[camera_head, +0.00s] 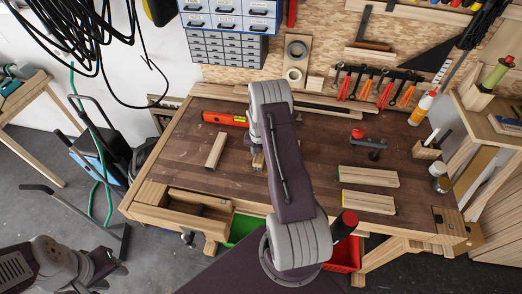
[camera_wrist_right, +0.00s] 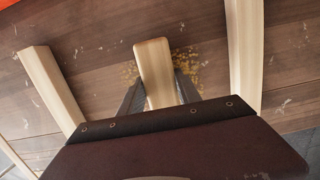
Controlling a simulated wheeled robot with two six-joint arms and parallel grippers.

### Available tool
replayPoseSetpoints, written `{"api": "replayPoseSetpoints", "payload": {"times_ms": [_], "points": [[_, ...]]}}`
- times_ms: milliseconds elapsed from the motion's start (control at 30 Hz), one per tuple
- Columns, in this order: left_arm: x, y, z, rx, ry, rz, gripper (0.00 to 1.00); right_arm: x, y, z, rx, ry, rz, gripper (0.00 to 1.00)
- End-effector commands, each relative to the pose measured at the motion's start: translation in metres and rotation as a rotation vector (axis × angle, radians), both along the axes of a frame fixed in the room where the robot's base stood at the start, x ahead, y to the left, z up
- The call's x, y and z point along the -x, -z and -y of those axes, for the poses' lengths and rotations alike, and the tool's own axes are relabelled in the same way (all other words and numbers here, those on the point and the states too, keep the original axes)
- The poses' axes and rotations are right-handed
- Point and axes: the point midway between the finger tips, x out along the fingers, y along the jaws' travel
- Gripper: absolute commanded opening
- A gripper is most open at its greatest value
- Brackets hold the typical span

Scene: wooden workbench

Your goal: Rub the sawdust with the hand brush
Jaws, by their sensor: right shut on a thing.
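In the right wrist view the hand brush (camera_wrist_right: 152,62) shows as a pale wooden piece with a rounded end. My right gripper (camera_wrist_right: 158,84) is shut on it, one dark finger on each side. Its bristles are hidden. Yellowish sawdust (camera_wrist_right: 190,66) lies scattered on the dark benchtop around the brush, on both sides of it. In the head view my right arm covers most of this spot, and the sawdust cannot be made out there. My left arm is at the lower left of the head view, off the bench; its gripper (camera_head: 108,264) is too unclear to judge.
Wooden strips flank the brush in the right wrist view, left (camera_wrist_right: 50,88) and right (camera_wrist_right: 243,60). On the bench (camera_head: 320,133) are an orange level (camera_head: 226,118), a red-topped clamp (camera_head: 369,142) and two wood blocks (camera_head: 368,176) (camera_head: 368,202). A drawer (camera_head: 180,209) stands open at front left.

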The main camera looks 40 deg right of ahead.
Motion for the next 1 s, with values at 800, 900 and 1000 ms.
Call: {"api": "replayPoseSetpoints", "payload": {"times_ms": [800,900,1000], "points": [[0.0,-0.005,0.0,0.0,0.0,0.0,0.36,0.038,0.004,-0.047,0.001,-0.003,-0.001,0.07],[0.0,-0.003,0.0,0.0,0.0,0.0,0.36,0.042,0.004,-0.053,0.0,-0.002,0.0,0.07],[0.0,-0.003,0.0,0.0,0.0,0.0,0.36,0.043,0.003,-0.054,-0.001,-0.001,-0.001,0.07]]}}
